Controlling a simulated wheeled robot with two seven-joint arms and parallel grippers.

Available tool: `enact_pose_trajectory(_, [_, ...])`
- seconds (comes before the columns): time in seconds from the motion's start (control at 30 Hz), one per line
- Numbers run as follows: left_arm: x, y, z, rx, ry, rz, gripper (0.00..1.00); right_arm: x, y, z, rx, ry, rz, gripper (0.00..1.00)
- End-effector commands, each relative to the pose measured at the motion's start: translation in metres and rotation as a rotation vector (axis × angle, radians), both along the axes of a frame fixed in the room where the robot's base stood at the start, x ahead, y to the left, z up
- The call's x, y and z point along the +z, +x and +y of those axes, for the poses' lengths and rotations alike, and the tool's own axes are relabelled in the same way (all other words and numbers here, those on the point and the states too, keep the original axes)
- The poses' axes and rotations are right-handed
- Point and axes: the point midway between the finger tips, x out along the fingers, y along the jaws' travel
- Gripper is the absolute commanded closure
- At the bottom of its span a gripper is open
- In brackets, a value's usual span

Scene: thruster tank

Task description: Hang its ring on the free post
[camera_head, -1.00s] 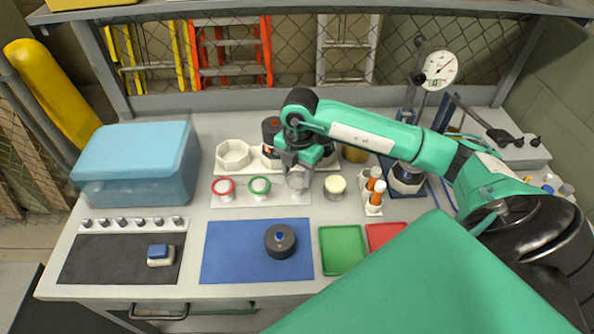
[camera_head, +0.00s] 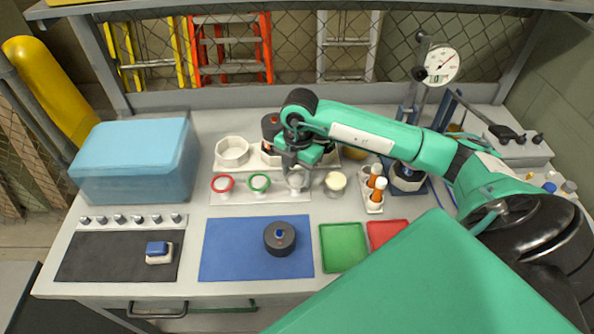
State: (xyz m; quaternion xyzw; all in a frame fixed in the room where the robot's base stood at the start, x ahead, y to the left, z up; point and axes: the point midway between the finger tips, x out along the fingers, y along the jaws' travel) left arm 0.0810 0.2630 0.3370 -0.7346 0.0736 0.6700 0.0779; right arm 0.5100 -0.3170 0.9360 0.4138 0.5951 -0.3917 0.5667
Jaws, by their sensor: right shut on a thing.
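A white rack (camera_head: 237,195) on the bench carries a red ring (camera_head: 222,183) and a green ring (camera_head: 260,182) on its left and middle posts. My right gripper (camera_head: 297,172) points down over the rack's right-hand post place. It is shut on a small pale ring (camera_head: 297,182), seen just below the jaws. The jaws partly hide the ring and the post, so I cannot tell whether the ring is around the post. A black round part (camera_head: 280,239) with a blue centre sits on the blue mat (camera_head: 225,255). My left gripper is out of view.
White cups (camera_head: 233,152) stand behind the rack. A cream-topped jar (camera_head: 335,182) and a holder with orange-capped vials (camera_head: 373,197) stand close to the right. Green (camera_head: 343,248) and red (camera_head: 385,232) trays lie in front. A blue box (camera_head: 135,160) fills the left.

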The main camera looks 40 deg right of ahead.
Motion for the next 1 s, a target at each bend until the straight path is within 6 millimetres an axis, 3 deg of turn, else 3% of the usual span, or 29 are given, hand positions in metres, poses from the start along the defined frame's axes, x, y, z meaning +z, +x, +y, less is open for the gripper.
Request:
enact_pose_trajectory(0.37, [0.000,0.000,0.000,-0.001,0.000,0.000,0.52,0.000,0.000,0.000,0.000,0.000,0.000,0.70])
enact_pose_trajectory(0.4, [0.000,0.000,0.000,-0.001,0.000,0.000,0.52,0.000,0.000,0.000,0.000,0.000,0.000,0.47])
enact_pose_trajectory(0.53, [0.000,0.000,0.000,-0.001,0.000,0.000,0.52,0.000,0.000,0.000,0.000,0.000,0.000,0.24])
enact_pose_trajectory(0.83, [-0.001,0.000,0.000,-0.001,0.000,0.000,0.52,0.001,0.000,0.000,0.000,0.000,0.000,0.24])
enact_pose_trajectory(1.0, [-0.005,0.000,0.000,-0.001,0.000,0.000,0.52,0.017,0.001,-0.001,0.000,0.000,-0.004,0.24])
